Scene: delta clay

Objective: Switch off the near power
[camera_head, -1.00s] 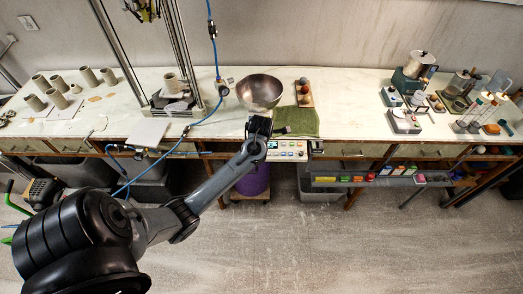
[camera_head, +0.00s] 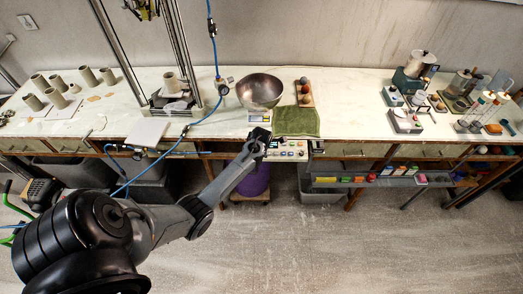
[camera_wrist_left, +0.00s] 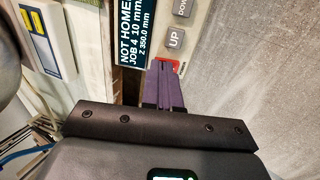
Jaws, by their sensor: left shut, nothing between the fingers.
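A white control panel (camera_head: 290,150) with a small display and several coloured buttons hangs at the bench's front edge. My left gripper (camera_head: 265,138) is at the panel's left end. In the wrist view its purple-grey fingers (camera_wrist_left: 163,72) are shut and empty, their tips over the panel just below the UP key. A small red mark (camera_wrist_left: 182,67) shows beside the tips. I cannot make out a power switch; the fingers hide part of the panel.
A metal bowl (camera_head: 260,89) sits on a scale (camera_head: 259,117) behind the gripper. A green cloth (camera_head: 297,122) lies on the bench behind the panel. A blue hose (camera_head: 217,60) hangs to the left. A shelf of small coloured blocks (camera_head: 385,178) is at the right.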

